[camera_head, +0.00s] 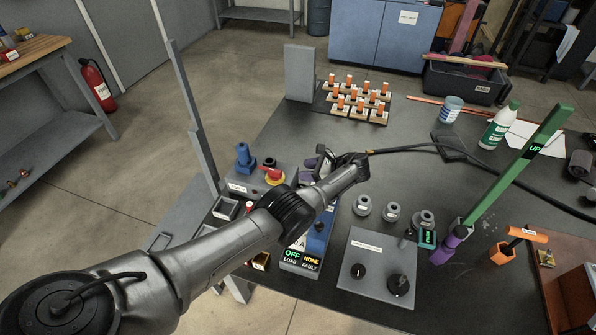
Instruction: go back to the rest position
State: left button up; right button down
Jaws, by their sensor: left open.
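My left arm reaches in from the lower left over the dark worktable (420,160). Its wrist bends near the table's middle, and my left gripper (319,163) is small and partly hidden by the arm. It is open, and I see nothing held in it. It is above the area between the blue valve-like part (244,158) and the cable. A blue unit (318,240) with a display reading OFF, LOAD, NONE and FAULT (301,260) stands below the forearm, partly covered by it. My right gripper is not in view.
A grey panel with two black knobs (376,268) and several grey cylinders (393,212) stand right of the arm. A tilted green bar marked UP (520,165) rises at the right.

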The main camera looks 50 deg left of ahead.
pick_arm(q)
jog(key=shift+w+d+r, duration=0.15)
jog(key=shift+d+r, duration=0.05)
jog(key=shift+d, duration=0.1)
dwell(0.5)
